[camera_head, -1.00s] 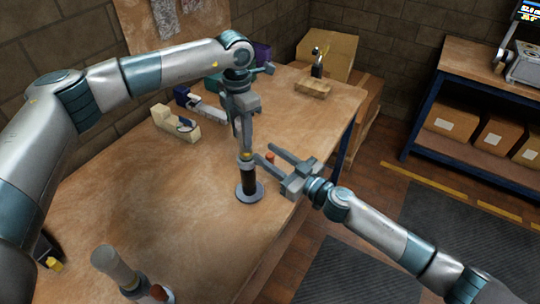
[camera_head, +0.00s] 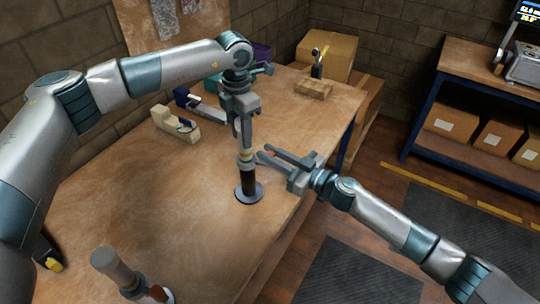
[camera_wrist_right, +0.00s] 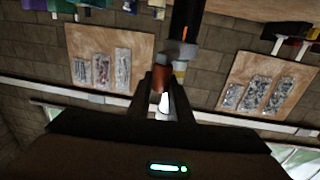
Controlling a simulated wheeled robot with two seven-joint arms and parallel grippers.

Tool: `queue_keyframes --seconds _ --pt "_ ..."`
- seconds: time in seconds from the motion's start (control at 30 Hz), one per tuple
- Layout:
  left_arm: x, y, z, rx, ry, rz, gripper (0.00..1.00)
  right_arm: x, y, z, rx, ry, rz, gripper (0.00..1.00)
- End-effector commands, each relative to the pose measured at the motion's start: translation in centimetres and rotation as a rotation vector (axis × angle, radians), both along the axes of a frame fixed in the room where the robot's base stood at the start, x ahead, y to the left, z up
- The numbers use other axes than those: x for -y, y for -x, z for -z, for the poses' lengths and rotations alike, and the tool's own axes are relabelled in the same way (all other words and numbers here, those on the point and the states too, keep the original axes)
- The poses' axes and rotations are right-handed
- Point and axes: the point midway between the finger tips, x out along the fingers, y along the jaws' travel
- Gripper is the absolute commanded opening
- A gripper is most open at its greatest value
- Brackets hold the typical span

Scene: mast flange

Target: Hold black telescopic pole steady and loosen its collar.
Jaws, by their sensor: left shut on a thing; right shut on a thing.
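The black telescopic pole (camera_head: 248,180) stands upright on a round grey base (camera_head: 249,196) near the table's right edge. A collar with a yellowish ring (camera_head: 246,156) sits at the top of its black section. My left gripper (camera_head: 245,147) comes down from above and is shut on the pole just above the collar, hiding that part. My right gripper (camera_head: 263,154) reaches in from the right at collar height. In the right wrist view its fingers (camera_wrist_right: 161,95) are shut on an orange-red knob (camera_wrist_right: 161,78) beside the black pole (camera_wrist_right: 185,22). The fingers hide most of the knob in the head view.
A brush-like tool with a tan handle (camera_head: 112,266) is at the near left. A beige tape dispenser (camera_head: 175,124) and a wooden block with an upright tool (camera_head: 315,88) are farther back. The table's middle is clear.

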Motion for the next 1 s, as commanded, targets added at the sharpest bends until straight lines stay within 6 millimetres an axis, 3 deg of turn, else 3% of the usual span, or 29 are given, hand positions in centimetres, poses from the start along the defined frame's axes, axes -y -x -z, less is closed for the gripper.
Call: queue_keyframes --seconds 0.5,1.0 --pt "0.2 0.0 -0.1 0.000 0.005 0.003 0.00 0.0 -2.3 0.2 -0.001 0.001 -0.297 0.00" --pt "0.3 0.0 -0.1 0.000 0.005 0.004 0.00 -0.4 -3.6 0.3 -0.003 0.002 -0.459 0.00"
